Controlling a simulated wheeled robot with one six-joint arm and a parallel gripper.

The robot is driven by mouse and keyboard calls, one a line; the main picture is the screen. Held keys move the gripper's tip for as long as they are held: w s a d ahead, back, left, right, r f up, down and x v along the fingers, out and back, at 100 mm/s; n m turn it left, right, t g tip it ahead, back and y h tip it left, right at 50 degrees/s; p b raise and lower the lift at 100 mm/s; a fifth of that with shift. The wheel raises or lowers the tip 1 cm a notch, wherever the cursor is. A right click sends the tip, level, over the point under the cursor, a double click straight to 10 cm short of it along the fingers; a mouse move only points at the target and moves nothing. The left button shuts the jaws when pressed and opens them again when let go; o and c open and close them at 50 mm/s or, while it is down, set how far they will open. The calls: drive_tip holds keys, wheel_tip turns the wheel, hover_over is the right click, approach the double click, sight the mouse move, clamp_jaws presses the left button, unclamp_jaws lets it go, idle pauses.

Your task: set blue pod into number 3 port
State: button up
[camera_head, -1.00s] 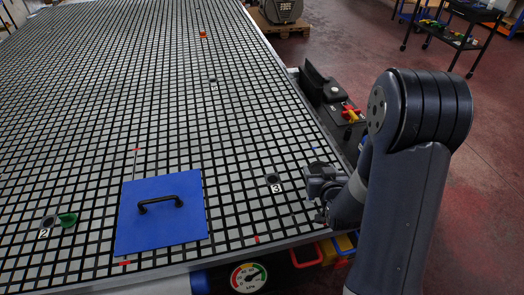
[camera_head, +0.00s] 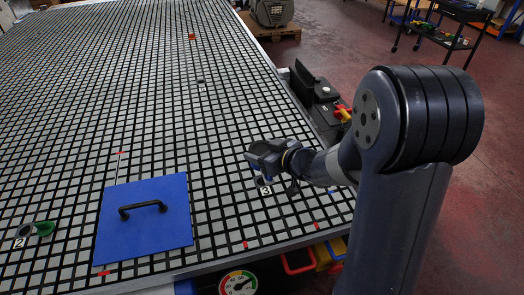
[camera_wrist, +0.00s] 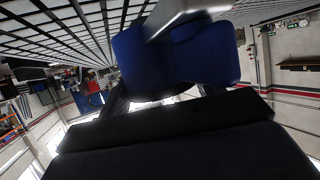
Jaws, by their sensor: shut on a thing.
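My gripper (camera_head: 264,152) is over the grid table near its right edge, shut on the blue pod. In the wrist view the blue pod (camera_wrist: 143,68) fills the space ahead of my gripper, with its lower part hidden by the jaws. The number 3 port (camera_head: 261,181) is a dark ring with a white label 3 (camera_head: 266,190). It is just below my gripper in the head view and partly covered by it. How high the pod is above the table is hard to tell.
A blue plate (camera_head: 150,235) with a black handle (camera_head: 143,209) lies left of port 3. A green pod (camera_head: 45,228) sits beside the number 2 port (camera_head: 25,230). Another dark port (camera_head: 201,82) and an orange piece (camera_head: 191,37) are farther back. A gauge (camera_head: 239,284) is at the front edge.

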drive_tip(key=shift+s+d, duration=0.1)
drive_tip(key=shift+f+b, duration=2.25)
drive_tip(key=shift+f, duration=0.65)
drive_tip(key=shift+f+b, duration=0.4)
drive_tip(key=shift+f, duration=0.55)
idle(0.5)
drive_tip(key=o, duration=1.3)
drive_tip(key=shift+c, duration=0.2)
drive_tip(key=p+v, duration=0.1)
drive_tip(key=v, duration=1)
